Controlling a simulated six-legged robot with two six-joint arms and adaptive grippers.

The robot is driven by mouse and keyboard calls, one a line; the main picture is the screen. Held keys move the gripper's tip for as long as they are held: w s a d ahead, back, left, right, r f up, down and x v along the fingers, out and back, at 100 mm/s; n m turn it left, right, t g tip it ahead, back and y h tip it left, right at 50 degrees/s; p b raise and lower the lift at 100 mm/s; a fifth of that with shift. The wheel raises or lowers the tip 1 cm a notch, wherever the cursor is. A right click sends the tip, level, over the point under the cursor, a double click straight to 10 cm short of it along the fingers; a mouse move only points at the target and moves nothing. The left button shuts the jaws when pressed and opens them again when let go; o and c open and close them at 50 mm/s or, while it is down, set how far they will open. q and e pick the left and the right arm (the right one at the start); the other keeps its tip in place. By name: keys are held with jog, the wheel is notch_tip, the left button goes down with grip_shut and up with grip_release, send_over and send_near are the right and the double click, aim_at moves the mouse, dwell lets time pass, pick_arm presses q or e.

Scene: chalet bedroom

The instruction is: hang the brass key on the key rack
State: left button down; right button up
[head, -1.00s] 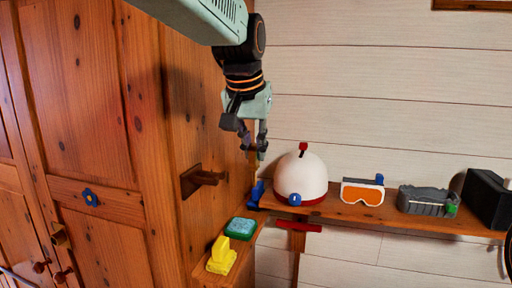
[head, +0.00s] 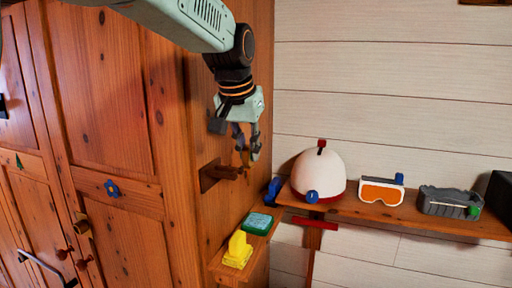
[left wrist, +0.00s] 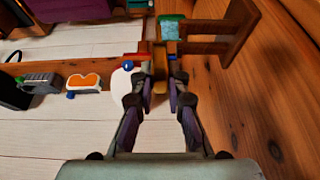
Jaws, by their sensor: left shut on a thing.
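My left gripper (head: 248,152) points down beside the wooden wardrobe side, shut on a small brass-brown thing that I take for the brass key (head: 243,159). In the left wrist view the key (left wrist: 160,68) shows between the fingertips (left wrist: 160,84), its shape hard to make out. The rack also shows in the left wrist view (left wrist: 235,30). My right gripper is not in view.
Below the rack, a low ledge holds a yellow figure (head: 238,250) and a teal box (head: 259,223). The wall shelf (head: 350,209) carries a white dome-shaped helmet (head: 319,174), orange goggles (head: 382,191) and a grey tray (head: 450,202).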

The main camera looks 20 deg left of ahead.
pick_arm(q)
jog(key=a, duration=0.3)
jog(key=a+f, duration=0.1)
jog(key=a, duration=0.1)
jog(key=shift+a, duration=0.15)
dwell(0.5)
jog(key=c, duration=1.3)
grip_release()
jog(key=shift+o, duration=0.2)
jog(key=shift+r, duration=0.1)
